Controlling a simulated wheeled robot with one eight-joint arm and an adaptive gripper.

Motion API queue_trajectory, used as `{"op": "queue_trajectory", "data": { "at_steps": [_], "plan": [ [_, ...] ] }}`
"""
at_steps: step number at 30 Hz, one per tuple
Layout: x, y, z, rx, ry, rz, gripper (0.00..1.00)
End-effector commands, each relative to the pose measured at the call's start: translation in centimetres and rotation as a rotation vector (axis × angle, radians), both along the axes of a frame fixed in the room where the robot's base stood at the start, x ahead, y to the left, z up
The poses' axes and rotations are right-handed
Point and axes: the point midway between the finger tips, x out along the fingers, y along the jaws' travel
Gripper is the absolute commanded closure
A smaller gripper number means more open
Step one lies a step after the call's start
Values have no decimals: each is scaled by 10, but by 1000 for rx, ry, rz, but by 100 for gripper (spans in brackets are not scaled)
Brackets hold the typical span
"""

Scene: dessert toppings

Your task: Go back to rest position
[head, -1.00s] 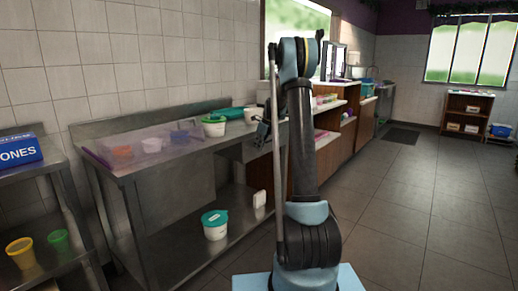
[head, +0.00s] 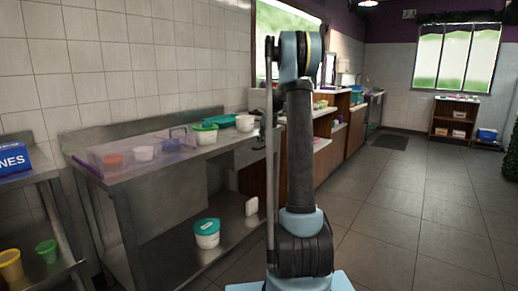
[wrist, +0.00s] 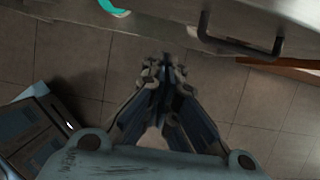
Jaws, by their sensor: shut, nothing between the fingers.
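My gripper (wrist: 162,75) is shut and empty in the wrist view, with its fingertips together above the tiled floor. The steel table's edge with a dark handle (wrist: 240,42) lies beyond it at the top. In the head view my arm stands upright in front of the counter. The gripper is mostly hidden behind my arm there. The steel table (head: 160,175) at left holds a clear box (head: 125,152) with an orange cup and a white cup. A white tub with a green rim (head: 204,136) and a white bowl (head: 245,123) stand beside the box.
A teal-lidded tub (head: 207,234) sits on the table's lower shelf. A second steel rack at far left holds a blue box (head: 12,158), a yellow cup (head: 10,265) and a green cup (head: 46,251).

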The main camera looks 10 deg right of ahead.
Motion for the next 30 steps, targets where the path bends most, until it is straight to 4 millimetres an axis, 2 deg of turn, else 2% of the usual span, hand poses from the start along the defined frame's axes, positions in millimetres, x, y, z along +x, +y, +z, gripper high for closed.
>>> {"op": "queue_trajectory", "data": {
  "at_steps": [5, 8, 18, 30],
  "plan": [
    [-13, 2, 9, -14, -8, 38, 100],
    [-33, 5, 16, -43, -25, 111, 100],
    [-136, 18, 37, -184, -99, 483, 100],
    [-260, 28, 35, -340, -171, 936, 100]
  ]
}}
